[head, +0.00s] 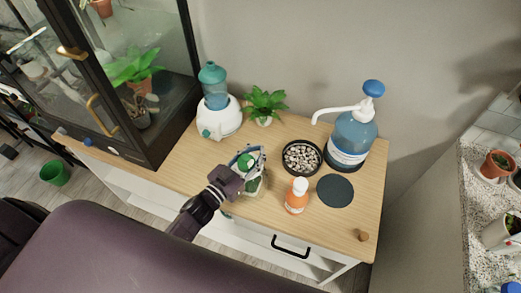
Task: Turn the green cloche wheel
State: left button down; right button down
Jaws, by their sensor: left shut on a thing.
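The green cloche wheel (245,161) shows in the head view as a small round green part on the wooden cabinet top's front half. It sits on a small pale, whitish body (252,187) that my gripper partly covers. My left gripper (247,161) reaches in from the lower left, and its fingers are closed around the green wheel. The fingers hide part of the wheel's rim, so its turn angle cannot be told. My right gripper is not in view.
Close by on the cabinet top (180,165) are an orange-white bottle (297,196), a bowl of pebbles (301,157), a dark round mat (335,191), a blue pump bottle (352,138), a white humidifier (220,121) and a potted plant (265,104). A glass case (150,140) stands left.

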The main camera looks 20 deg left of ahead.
aim_at(242, 170)
pick_arm(q)
jog(key=shift+w+a+n+t+y, duration=0.15)
jog(key=shift+n+y, duration=0.2)
jog(key=shift+y, duration=0.2)
jog(key=shift+s+a+n+t+y, duration=0.15)
jog(key=shift+n+y, duration=0.2)
jog(key=shift+y, duration=0.2)
jog(key=shift+w, duration=0.1)
jog(key=c, duration=1.6)
grip_release()
jog(key=v, duration=1.2)
